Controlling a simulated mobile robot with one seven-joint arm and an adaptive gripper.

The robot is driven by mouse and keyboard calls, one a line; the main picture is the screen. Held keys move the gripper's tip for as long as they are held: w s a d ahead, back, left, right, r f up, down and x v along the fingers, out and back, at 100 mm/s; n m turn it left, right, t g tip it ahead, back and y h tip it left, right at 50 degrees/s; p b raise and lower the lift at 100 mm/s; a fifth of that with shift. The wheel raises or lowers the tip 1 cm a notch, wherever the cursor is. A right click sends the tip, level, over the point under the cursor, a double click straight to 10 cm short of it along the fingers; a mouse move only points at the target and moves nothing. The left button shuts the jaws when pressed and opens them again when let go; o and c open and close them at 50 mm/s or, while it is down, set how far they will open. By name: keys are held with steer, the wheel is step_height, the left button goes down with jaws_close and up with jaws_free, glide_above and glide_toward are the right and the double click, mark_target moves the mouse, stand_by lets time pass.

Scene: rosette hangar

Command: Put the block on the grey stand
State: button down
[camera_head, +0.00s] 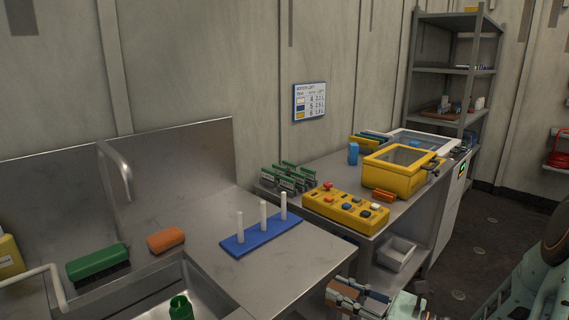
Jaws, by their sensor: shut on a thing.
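My gripper (352,299) is at the bottom edge of the head view, low in front of the counter. A small upright blue block (353,153) stands on the far counter behind the yellow button box, well away from my gripper. I cannot clearly pick out a grey stand. An open grey tray (397,252) sits on the shelf under the far counter.
On the near counter are a blue base with three white pegs (262,236), an orange sponge (165,240) and a green brush (97,266) beside the sink. The far counter holds a yellow button box (346,209), a yellow lidded case (400,172) and green boards (288,177).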

mark_target(343, 289)
step_height(343, 289, up, 13)
steer(key=m+t+h+p, duration=0.5)
steer(key=h+p, duration=0.1)
steer(key=p, duration=1.1)
steer(key=shift+s, duration=0.1)
